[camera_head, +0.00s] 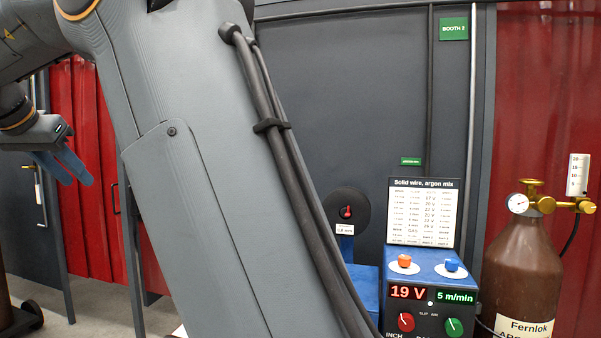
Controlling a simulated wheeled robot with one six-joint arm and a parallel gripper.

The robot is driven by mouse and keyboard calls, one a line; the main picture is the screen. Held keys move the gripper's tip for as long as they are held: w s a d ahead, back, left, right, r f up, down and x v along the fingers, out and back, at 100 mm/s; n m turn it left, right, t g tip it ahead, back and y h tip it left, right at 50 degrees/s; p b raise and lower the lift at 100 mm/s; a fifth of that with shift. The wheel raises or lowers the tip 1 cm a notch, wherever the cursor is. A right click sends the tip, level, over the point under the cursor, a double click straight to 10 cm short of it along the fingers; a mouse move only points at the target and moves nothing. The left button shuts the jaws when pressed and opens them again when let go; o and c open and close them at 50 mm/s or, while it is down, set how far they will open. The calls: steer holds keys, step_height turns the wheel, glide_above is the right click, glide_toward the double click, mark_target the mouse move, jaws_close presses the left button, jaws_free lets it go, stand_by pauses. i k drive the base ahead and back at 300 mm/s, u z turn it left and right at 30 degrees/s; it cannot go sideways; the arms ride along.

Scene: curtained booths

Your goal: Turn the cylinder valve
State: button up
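The brown gas cylinder (524,268) stands upright at the right, with a white label that reads "Fernlok" and is cut off by the lower edge. The brass cylinder valve (531,184) is on its top, with a small round handwheel. A brass regulator with a round white gauge (517,203) is fitted there. My gripper (72,177), with blue fingers, hangs at the far left, well away from the valve. Its fingers overlap in this view, so I cannot tell how far apart they are. I see nothing held in it.
A clear flowmeter tube (578,174) stands right of the valve, with a black hose below. The welding machine (428,300) with knobs and displays is left of the cylinder. A wire spool (347,212) is behind. Red curtains (88,165) hang at both sides. My arm blocks the middle.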

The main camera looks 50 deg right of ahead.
mark_target(531, 183)
steer(key=u, duration=0.15)
steer(key=k, duration=1.7)
steer(key=z, duration=2.3)
steer(key=i, duration=1)
